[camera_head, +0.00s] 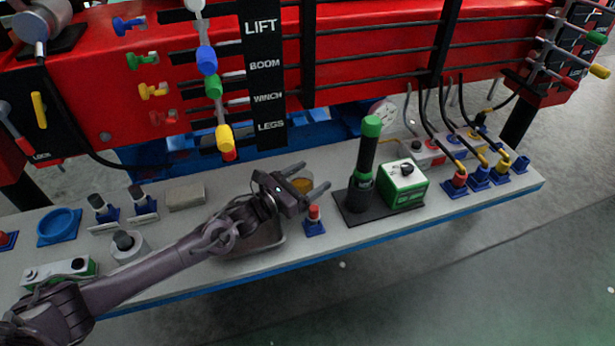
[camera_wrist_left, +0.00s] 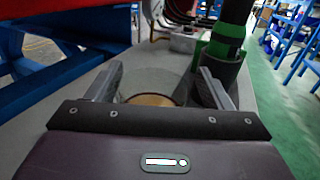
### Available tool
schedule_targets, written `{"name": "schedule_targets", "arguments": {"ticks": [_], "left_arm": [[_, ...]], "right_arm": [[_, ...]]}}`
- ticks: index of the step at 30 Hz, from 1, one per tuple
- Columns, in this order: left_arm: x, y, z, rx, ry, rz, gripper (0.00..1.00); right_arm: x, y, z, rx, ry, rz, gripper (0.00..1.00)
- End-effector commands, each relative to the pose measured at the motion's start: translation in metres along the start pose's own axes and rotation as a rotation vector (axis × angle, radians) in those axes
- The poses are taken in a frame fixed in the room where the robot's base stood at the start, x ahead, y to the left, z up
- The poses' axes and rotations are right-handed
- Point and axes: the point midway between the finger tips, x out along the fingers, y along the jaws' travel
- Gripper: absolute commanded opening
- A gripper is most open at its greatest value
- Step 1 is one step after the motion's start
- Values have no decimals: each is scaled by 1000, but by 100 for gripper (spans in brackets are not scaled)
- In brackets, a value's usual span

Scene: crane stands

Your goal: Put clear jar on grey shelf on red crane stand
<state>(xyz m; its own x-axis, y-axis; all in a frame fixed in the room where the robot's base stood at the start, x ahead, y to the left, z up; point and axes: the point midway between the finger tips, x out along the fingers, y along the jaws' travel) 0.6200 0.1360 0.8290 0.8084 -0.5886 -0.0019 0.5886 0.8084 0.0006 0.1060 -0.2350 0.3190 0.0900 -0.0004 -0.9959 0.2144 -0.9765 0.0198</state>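The clear jar (camera_head: 303,184), with amber contents, stands on the grey shelf (camera_head: 340,235). In the left wrist view the jar (camera_wrist_left: 151,99) shows as a round brownish top between the fingers, partly hidden by my gripper body. My left gripper (camera_head: 309,179) is open, with its two fingers spread at the jar; I cannot tell whether they touch it. In the wrist view the left gripper (camera_wrist_left: 162,85) has a clear gap between its fingers. The shelf runs along the front of the red crane stand (camera_head: 375,50). My right gripper is not in view.
A red-topped knob on a blue base (camera_head: 314,222) stands near the gripper, in front of the jar. A green-topped black post (camera_head: 365,160) and a green box (camera_head: 403,185) stand to the right. A grey block (camera_head: 186,195) lies to the left. Bare shelf shows between them.

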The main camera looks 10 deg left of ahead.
Motion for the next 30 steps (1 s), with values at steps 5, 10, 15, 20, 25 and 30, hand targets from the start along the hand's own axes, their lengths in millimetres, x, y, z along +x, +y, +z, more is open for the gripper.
{"name": "schedule_targets", "arguments": {"ticks": [5,10,15,20,25,30], "left_arm": [[0,1,0,1,-1,1,74],[-14,2,-1,3,1,2,74],[-48,2,-2,3,4,1,74],[-82,1,-2,2,4,1,74],[-108,1,-1,1,2,1,74],[-119,1,0,2,0,1,74]], "right_arm": [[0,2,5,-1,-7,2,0],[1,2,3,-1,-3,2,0],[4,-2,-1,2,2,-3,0],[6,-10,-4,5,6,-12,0],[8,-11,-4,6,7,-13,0],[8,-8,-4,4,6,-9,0]]}}
